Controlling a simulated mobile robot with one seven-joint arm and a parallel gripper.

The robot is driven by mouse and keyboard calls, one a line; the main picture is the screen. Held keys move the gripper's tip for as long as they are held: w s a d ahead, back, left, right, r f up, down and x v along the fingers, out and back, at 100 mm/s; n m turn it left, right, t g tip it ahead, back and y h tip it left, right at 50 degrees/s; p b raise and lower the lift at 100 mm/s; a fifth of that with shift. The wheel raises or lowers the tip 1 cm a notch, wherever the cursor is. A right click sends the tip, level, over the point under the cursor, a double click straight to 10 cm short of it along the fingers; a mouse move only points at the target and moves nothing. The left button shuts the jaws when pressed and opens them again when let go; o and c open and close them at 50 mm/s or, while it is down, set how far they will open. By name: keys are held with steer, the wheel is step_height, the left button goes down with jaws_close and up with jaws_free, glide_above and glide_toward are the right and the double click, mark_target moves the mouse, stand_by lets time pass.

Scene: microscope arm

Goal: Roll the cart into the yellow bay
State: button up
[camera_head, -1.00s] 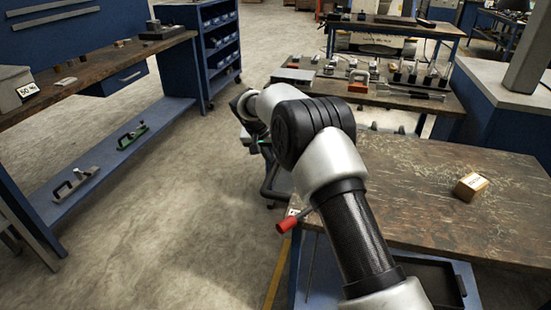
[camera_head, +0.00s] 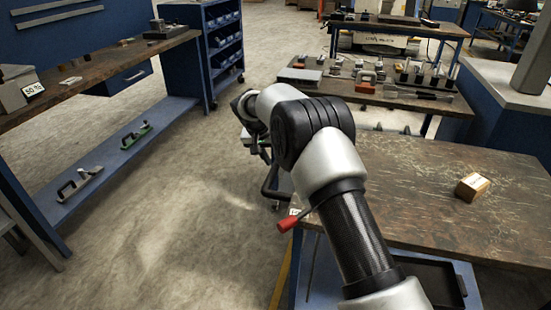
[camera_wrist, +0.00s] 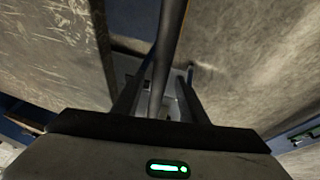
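The cart (camera_head: 420,215) is on the right in the head view, with a worn brown wooden top and a blue frame. A dark bent handle (camera_head: 268,188) sticks out at its left end. A red-tipped lever (camera_head: 289,224) is below that end. A yellow floor stripe (camera_head: 281,277) shows beside the cart; the rest of the bay is not seen.
A small cardboard box (camera_head: 472,187) sits on the cart's top. A workbench with a blue lower shelf (camera_head: 110,155) runs along the left. Another bench with tools (camera_head: 395,95) stands beyond the cart. Open concrete floor (camera_head: 200,200) lies between the left bench and the cart.

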steer(key=shift+r, duration=0.15)
steer(key=shift+r, duration=0.25)
steer(key=p+v, duration=0.3)
steer(key=v, duration=1.3)
steer(key=shift+s+r, duration=0.25)
steer(key=shift+r, duration=0.05)
steer(key=shift+a, duration=0.1)
